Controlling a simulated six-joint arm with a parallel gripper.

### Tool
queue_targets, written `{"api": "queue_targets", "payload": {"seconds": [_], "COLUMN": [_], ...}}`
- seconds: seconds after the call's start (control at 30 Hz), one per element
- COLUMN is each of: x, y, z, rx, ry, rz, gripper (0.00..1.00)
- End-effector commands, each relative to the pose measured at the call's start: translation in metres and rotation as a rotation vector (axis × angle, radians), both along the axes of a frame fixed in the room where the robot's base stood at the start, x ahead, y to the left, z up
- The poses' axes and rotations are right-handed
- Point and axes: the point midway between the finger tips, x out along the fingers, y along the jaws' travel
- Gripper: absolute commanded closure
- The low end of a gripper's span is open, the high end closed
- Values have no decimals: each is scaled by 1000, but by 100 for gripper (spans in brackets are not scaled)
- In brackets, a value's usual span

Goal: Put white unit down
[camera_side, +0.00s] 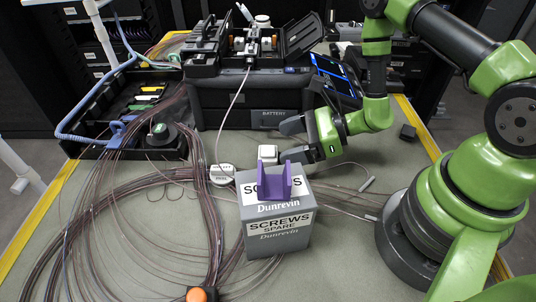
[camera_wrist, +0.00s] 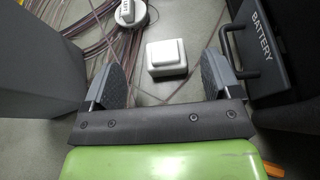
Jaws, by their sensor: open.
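The white unit (camera_wrist: 166,57) is a small pale block with a raised square top. In the wrist view it stands upright on the grey table, just beyond my gripper (camera_wrist: 161,75) and roughly in line with the gap between its fingers. The fingers are spread wide and touch nothing.
The grey screws box (camera_side: 278,238) with a purple bracket (camera_side: 274,184) stands in front. The splicer case (camera_side: 225,100), marked BATTERY, stands behind. A round white labelled piece (camera_side: 222,174) lies to the left among loose cables. A black tray (camera_side: 120,110) sits at left.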

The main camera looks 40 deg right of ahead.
Motion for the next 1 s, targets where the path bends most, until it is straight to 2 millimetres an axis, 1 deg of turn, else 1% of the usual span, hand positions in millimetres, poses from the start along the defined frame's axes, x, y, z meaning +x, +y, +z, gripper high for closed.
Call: {"api": "queue_targets", "payload": {"seconds": [0.17,0.33,0.43,0.53,0.73,0.77,0.8,0.87,0.9,0.97,1.0], "x": [8,25,34,38,39,39,39,39,39,39,39], "y": [8,21,30,33,33,33,33,33,33,33,33], "z": [-7,-23,-27,-29,-30,-30,-29,-29,-29,-29,-29], "rx": [1,0,0,1,2,2,2,2,2,2,2], "ry": [-1,-1,0,1,2,2,2,2,2,2,2], "rz": [3,6,7,3,1,1,1,1,1,1,1], "gripper": [17,17,17,17,17,19,29,42,52,65,70]}}
